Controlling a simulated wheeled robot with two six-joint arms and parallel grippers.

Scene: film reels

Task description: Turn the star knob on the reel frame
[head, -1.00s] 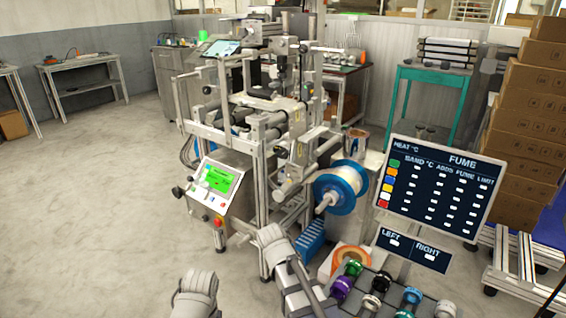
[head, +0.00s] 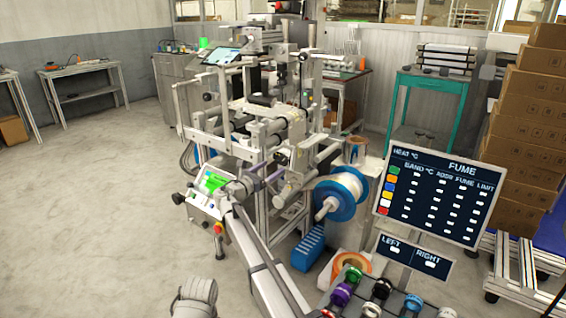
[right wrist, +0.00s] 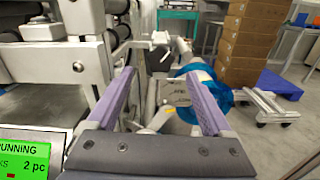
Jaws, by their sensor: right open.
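The reel frame (head: 276,222) is the metal machine in the middle of the head view. A blue-flanged reel of white film (head: 341,193) sits on its right side; it also shows in the right wrist view (right wrist: 196,92). I cannot pick out the star knob for certain. Only my left arm shows, at the bottom; its gripper is out of view.
The control panel (head: 199,207) with its green screen is left of my right arm. A fume board (head: 438,205) stands right of the reel. A rack of coloured rolls (head: 352,295) lies at bottom right. Stacked cartons (head: 530,130) are at the right.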

